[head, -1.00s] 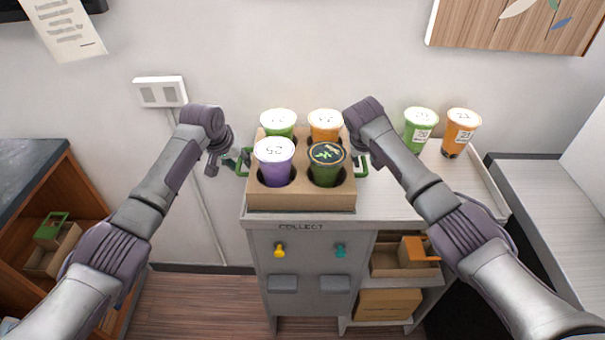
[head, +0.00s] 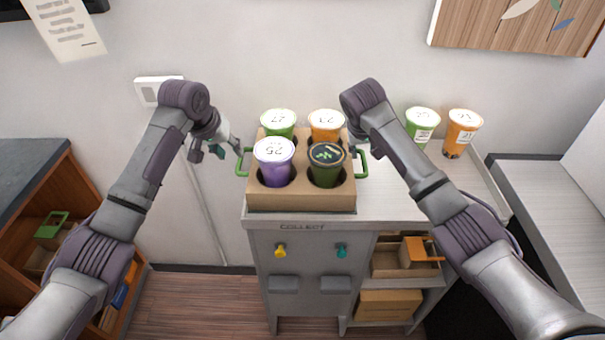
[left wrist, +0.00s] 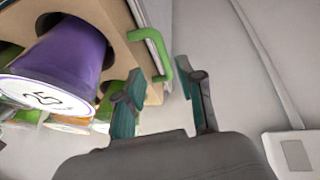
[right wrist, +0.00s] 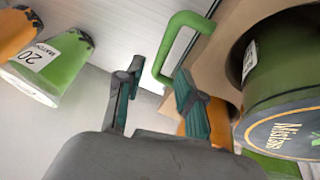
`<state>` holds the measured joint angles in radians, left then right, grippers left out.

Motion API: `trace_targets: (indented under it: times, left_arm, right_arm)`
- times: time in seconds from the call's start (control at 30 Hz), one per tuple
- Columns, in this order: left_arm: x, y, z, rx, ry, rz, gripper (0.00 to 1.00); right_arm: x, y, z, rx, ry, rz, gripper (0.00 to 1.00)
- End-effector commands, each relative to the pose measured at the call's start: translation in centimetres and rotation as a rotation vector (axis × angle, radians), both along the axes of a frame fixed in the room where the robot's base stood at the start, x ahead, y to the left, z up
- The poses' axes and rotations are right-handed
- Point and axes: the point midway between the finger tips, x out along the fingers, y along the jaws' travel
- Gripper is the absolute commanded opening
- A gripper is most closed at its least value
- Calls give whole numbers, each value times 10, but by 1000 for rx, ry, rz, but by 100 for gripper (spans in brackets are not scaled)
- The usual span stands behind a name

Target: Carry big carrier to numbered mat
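The big carrier (head: 300,197) is a brown cardboard holder with a green handle at each side. It stands upright on the counter marked COLLECT. It holds a purple cup (head: 273,168), a dark green cup (head: 325,172), a green cup (head: 279,121) and an orange cup (head: 326,121). My left gripper (head: 229,150) is open and empty, just left of the left handle (head: 241,163); the handle also shows beyond its fingers in the left wrist view (left wrist: 167,72). My right gripper (right wrist: 156,76) is open beside the right handle (right wrist: 177,25); the arm mostly hides it in the head view. I see no numbered mat.
A green cup (head: 422,124) and an orange cup (head: 461,131) stand right of the carrier on the counter (head: 400,204). A shelf with cardboard carriers (head: 387,304) is below. A wooden cabinet (head: 48,203) stands at the left. The wall is close behind.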

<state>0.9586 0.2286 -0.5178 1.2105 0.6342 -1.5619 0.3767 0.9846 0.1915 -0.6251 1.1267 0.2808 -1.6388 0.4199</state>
Motion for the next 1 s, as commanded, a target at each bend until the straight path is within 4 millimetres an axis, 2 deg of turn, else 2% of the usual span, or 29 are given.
trace_targets:
  times: [0.1,0.33,1.0]
  left_arm:
    - [0,0,0,0,0,0,38]
    - [0,0,0,0,0,0,38]
    - [0,0,0,0,0,0,38]
  right_arm:
    - [-9,5,23,0,-2,0,38]
    - [-21,10,50,-1,1,-2,38]
    - [-24,10,54,-3,2,-4,38]
